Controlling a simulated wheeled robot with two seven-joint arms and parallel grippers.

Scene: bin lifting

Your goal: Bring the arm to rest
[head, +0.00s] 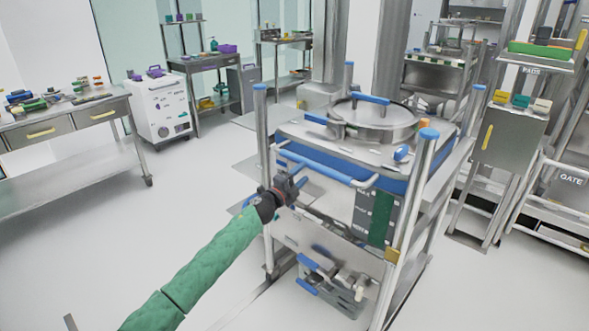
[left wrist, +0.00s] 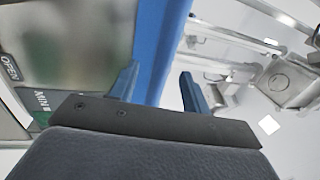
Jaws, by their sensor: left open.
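My left arm, in a green sleeve, reaches in from the lower left of the head view. Its dark left gripper (head: 289,187) is at the near left side of a steel bin stand (head: 398,250), just below a blue-and-grey handle bar (head: 322,168). In the left wrist view the two blue fingers (left wrist: 160,86) stand apart. A blue strip (left wrist: 162,40) runs up beyond them, and I cannot tell whether they touch it. Nothing is seen held. My right gripper is not in view.
The stand carries a steel bin with a round lid (head: 375,118) and has blue-capped posts. A steel table (head: 75,160) with small items is at the left, a white cabinet (head: 158,108) behind it. Shelving (head: 510,140) stands at the right.

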